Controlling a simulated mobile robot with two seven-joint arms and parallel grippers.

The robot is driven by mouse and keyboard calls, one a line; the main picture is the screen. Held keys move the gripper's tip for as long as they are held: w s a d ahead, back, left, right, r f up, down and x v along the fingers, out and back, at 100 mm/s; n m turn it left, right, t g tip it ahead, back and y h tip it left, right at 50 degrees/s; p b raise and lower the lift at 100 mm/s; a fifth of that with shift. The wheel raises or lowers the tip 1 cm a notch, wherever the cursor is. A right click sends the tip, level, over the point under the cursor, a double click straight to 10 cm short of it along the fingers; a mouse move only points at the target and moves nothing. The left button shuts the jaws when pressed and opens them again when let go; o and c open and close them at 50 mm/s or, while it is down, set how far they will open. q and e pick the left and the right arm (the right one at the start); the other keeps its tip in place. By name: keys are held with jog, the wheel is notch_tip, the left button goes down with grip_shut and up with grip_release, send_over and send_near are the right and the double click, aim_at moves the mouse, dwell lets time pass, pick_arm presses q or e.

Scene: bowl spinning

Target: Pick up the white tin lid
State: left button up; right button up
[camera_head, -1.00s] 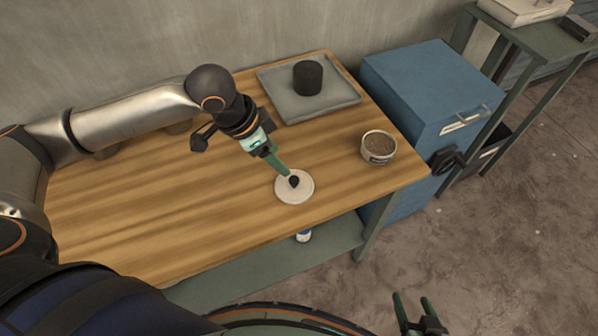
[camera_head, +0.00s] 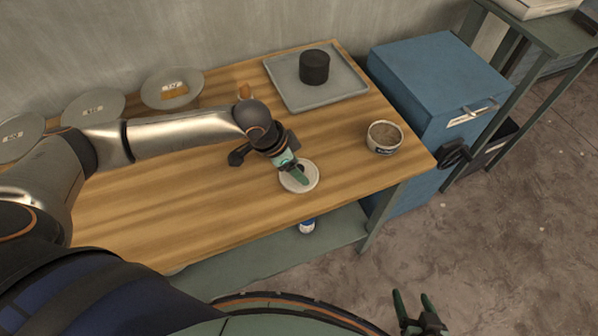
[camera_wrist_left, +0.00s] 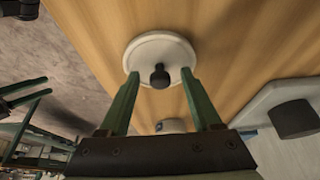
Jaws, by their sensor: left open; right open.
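The white tin lid (camera_head: 313,178) is a flat round disc with a dark knob. It lies on the wooden table (camera_head: 200,215) near its front edge. My left gripper (camera_head: 303,180) is directly over it, pointing down, and hides part of the lid and knob. In the left wrist view the lid (camera_wrist_left: 152,48) lies beyond the open fingertips (camera_wrist_left: 160,76), and the knob (camera_wrist_left: 159,77) shows between them with a gap on each side. I cannot tell the remaining height above the lid. My right gripper (camera_head: 416,308) is open and empty, away from the table.
An open tin (camera_head: 384,138) stands at the table's right end. A grey tray (camera_head: 295,95) with a black cylinder (camera_head: 314,67) is at the back. Labelled round plates (camera_head: 173,88) stand back left. A blue cabinet (camera_head: 425,75) adjoins the table's right side. The table left of the lid is clear.

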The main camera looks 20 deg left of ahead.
pick_arm(q)
grip_shut()
dwell(0.4)
jog(key=shift+r, duration=0.1)
